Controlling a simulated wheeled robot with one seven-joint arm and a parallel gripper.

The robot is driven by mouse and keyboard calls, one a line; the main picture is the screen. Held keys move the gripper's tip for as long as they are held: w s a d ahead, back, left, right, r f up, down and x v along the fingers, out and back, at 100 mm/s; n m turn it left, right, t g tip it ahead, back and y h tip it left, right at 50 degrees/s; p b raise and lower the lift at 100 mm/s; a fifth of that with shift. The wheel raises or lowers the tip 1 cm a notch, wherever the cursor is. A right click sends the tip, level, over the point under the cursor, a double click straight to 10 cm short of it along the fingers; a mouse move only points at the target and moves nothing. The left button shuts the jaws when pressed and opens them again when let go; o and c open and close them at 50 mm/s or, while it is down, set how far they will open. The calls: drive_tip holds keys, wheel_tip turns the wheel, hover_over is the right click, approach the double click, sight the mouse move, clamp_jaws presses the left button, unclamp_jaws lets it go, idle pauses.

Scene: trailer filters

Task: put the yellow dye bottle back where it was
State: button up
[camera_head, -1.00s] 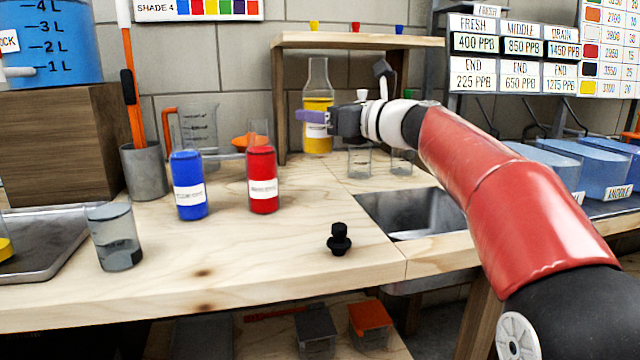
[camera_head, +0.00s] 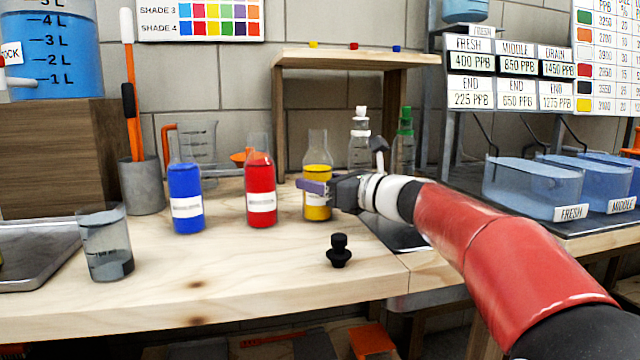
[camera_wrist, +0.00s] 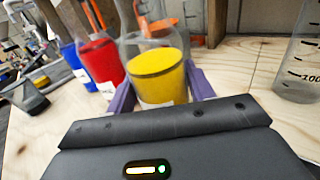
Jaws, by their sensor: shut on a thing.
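The yellow dye bottle (camera_head: 317,205), a clear flask with yellow liquid and a white label, stands upright in the head view to the right of the red bottle (camera_head: 261,190). The blue bottle (camera_head: 186,195) is farther left in the same row. My gripper (camera_head: 315,188) reaches in from the right, its purple fingers shut around the yellow bottle. In the wrist view the yellow bottle (camera_wrist: 158,75) sits between the two fingers. Its base is at or just above the bench top; I cannot tell if it touches.
A black stopper (camera_head: 339,251) stands on the bench in front. A wooden shelf (camera_head: 350,58) and clear bottles with white and green tops (camera_head: 405,145) are behind. A beaker (camera_head: 107,245) stands front left.

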drive_tip(key=shift+f, duration=0.1)
drive_tip(key=o, duration=1.2)
drive_tip(key=shift+r, duration=0.25)
drive_tip(key=v, duration=1.2)
drive_tip(key=shift+f, duration=0.1)
